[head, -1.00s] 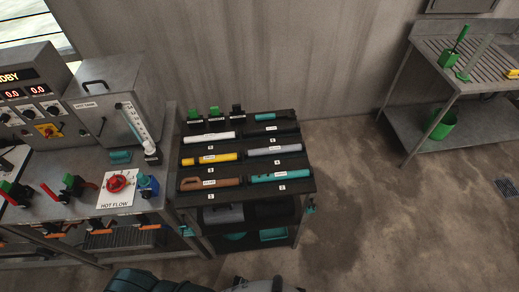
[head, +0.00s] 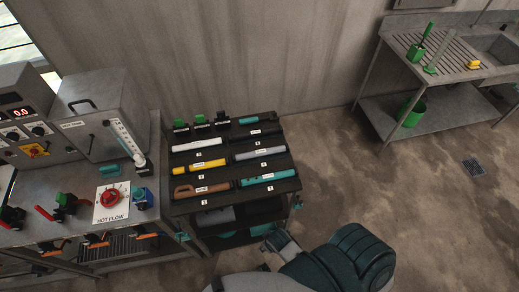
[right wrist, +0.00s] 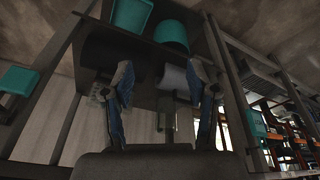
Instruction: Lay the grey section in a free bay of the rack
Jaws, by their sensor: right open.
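The black rack (head: 284,185) stands beside the bench, with sloped bays in two columns. A grey section (head: 260,153) lies in the middle bay of its right column. White (head: 206,146), yellow (head: 205,166) and brown (head: 203,187) pieces lie in the left column. A black piece (head: 258,133) and a teal piece (head: 265,178) lie in the right column. My right gripper (right wrist: 158,72) is open, its two fingers apart in the right wrist view. A grey rounded object (right wrist: 174,78) shows beyond the fingers; I cannot tell what it is. My left gripper is not in view.
The bench left of the rack carries a red knob (head: 110,197) and valves. Lower rack shelves hold a grey item (head: 218,215) and teal bins (right wrist: 131,14). A slatted table (head: 435,50) stands at the far right.

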